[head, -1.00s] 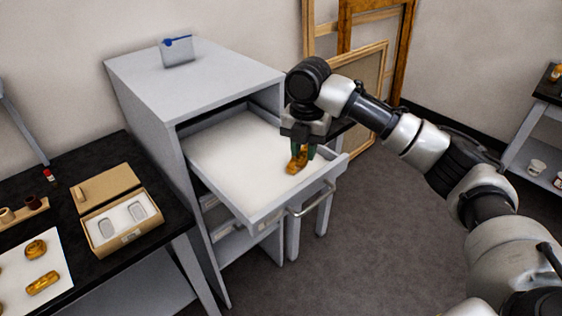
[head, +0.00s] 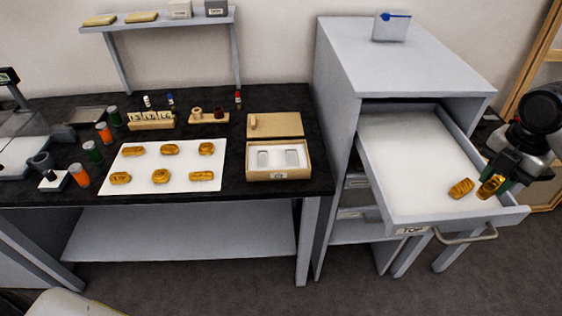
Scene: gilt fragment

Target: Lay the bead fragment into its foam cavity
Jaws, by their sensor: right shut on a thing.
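My right gripper (head: 497,179) is at the right, over the open drawer, shut on a gold fragment (head: 490,187). A second gold fragment (head: 461,188) lies on the drawer floor just left of it. I cannot tell from its shape which kind the held piece is. The foam (head: 278,151) sits in an open tan box (head: 278,175) on the black table; its two grey cavities look empty. Several more gold fragments, one of them here (head: 161,176), lie in two rows on a white sheet (head: 215,171) left of the box. My left gripper is out of view.
The white-floored drawer (head: 405,150) is pulled out of the grey cabinet (head: 405,55), its front wall and handle (head: 467,235) standing between room and drawer. The box lid (head: 275,125) lies behind the box. Jars, small bottles and a wooden rack (head: 151,120) crowd the table's back and left.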

